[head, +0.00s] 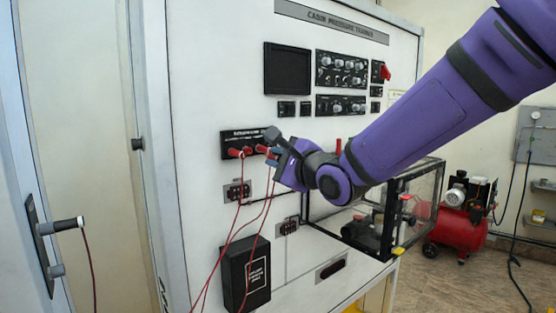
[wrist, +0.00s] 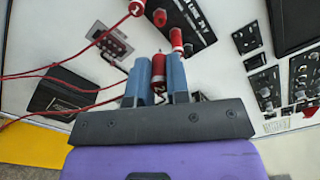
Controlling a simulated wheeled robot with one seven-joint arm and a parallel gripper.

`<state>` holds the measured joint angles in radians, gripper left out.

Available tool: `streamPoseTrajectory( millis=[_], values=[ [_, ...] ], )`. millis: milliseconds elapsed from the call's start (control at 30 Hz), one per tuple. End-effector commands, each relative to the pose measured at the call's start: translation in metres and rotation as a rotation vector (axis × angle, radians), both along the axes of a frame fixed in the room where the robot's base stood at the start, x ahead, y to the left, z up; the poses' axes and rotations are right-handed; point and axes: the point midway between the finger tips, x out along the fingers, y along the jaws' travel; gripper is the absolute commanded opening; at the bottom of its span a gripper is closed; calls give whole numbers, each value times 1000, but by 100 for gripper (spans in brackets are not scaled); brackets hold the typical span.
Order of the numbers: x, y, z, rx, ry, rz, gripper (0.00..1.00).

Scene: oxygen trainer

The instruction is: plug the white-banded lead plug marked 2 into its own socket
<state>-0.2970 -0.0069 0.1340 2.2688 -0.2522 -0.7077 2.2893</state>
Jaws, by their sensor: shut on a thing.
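My gripper (head: 273,147) is at the right end of the black socket strip (head: 225,146) on the white panel. In the wrist view, its blue fingers (wrist: 157,62) are shut on a red lead plug (wrist: 158,68) with a pale band. A red plug marked 1 (wrist: 137,9) is at the top. In the head view, red plugs (head: 234,152) sit along the strip, with red leads hanging down.
A black box (head: 245,272) is on the panel below. A clear-walled case (head: 425,200) juts out under my arm at the right. Gauges and switches (head: 341,70) fill the upper panel. Loose red leads (head: 232,235) cross the space below the strip.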

Motion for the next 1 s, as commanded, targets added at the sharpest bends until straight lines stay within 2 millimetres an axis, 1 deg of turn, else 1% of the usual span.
streamPoseTrajectory(
  millis=[600, 800, 1000],
  values=[
    [39, 26, 0, -1, 0, 0, 0],
    [46, 31, 0, 0, 0, 0, 0],
    [48, 33, 0, 0, 0, 0, 0]
  ],
)
